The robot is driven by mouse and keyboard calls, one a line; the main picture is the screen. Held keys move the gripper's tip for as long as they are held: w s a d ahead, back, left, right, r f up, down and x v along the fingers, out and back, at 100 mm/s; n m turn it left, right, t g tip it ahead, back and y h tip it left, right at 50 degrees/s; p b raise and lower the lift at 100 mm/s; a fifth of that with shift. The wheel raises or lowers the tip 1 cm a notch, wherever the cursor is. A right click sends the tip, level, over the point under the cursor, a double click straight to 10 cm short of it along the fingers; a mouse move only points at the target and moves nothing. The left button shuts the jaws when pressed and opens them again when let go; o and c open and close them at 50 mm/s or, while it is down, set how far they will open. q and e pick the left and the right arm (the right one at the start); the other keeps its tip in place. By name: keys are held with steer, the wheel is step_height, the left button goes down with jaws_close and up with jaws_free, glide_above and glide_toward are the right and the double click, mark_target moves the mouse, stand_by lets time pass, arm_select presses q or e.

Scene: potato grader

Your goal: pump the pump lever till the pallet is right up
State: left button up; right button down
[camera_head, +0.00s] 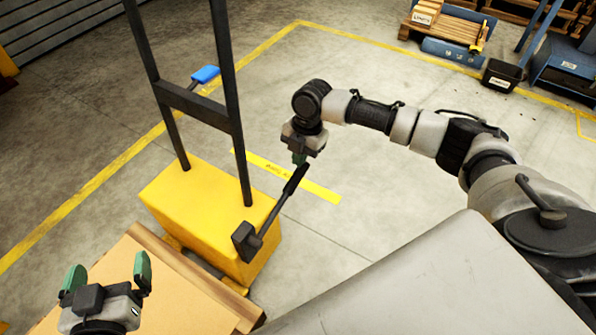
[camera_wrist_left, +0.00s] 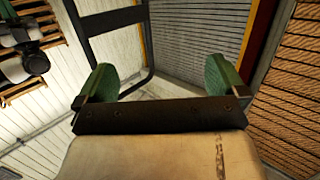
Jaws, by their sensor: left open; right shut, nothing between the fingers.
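The pump lever (camera_head: 296,180) is a grey rod with a black grip, slanting up to the right from a dark block on the yellow pump truck body (camera_head: 190,200). My right gripper (camera_head: 300,158) is shut and empty, with its green fingertips just above the top end of the grip; I cannot tell whether they touch. My left gripper (camera_head: 108,272) is open and empty over the tan wooden load surface (camera_head: 185,305) at the lower left. Its green fingers also show apart in the left wrist view (camera_wrist_left: 160,82). The pallet's height off the floor is hidden.
A black upright frame (camera_head: 228,100) rises from the yellow body and also shows in the left wrist view (camera_wrist_left: 120,20). A blue pedal-like part (camera_head: 205,74) sits behind it. Pallets and a black bin (camera_head: 502,76) stand at the back right.

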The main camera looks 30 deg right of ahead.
mark_target(296, 178)
steer(key=f, duration=0.1)
steer(key=f+b, duration=0.1)
steer(key=f, duration=0.1)
steer(key=f+b, duration=0.1)
steer(key=f, duration=0.1)
steer(key=shift+w+f, duration=0.25)
steer(key=shift+w, duration=0.15)
arm_select(q)
step_height(296, 178, up, 8)
steer(key=d+t+h, duration=0.1)
steer(key=t+h, duration=0.1)
steer(key=t, duration=0.5)
steer(key=shift+s+d, duration=0.15)
steer(key=shift+s, duration=0.05)
arm_select(e)
steer(key=shift+w+f, duration=0.1)
steer(key=shift+f, duration=0.15)
steer(key=shift+f, duration=0.15)
